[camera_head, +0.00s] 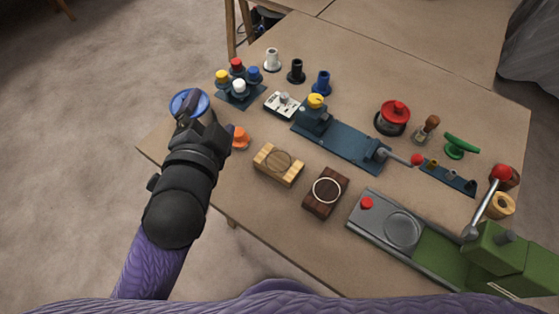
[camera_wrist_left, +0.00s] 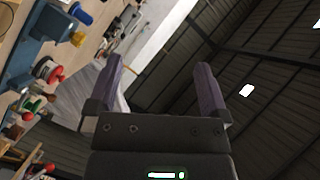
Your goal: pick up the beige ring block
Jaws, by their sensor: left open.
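My left gripper (camera_head: 187,106) is at the table's left end, far from the ring block. Its two fingers also show in the left wrist view (camera_wrist_left: 159,90), apart with nothing between them. My right gripper is not in view.
A blue round item (camera_head: 185,98) shows by my left gripper. A light wooden block (camera_head: 278,165), a dark block with a pale ring (camera_head: 326,192), a blue-based press (camera_head: 345,145) and a green machine (camera_head: 500,255) lie between. A red-lidded jar (camera_head: 391,118) stands farther back.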

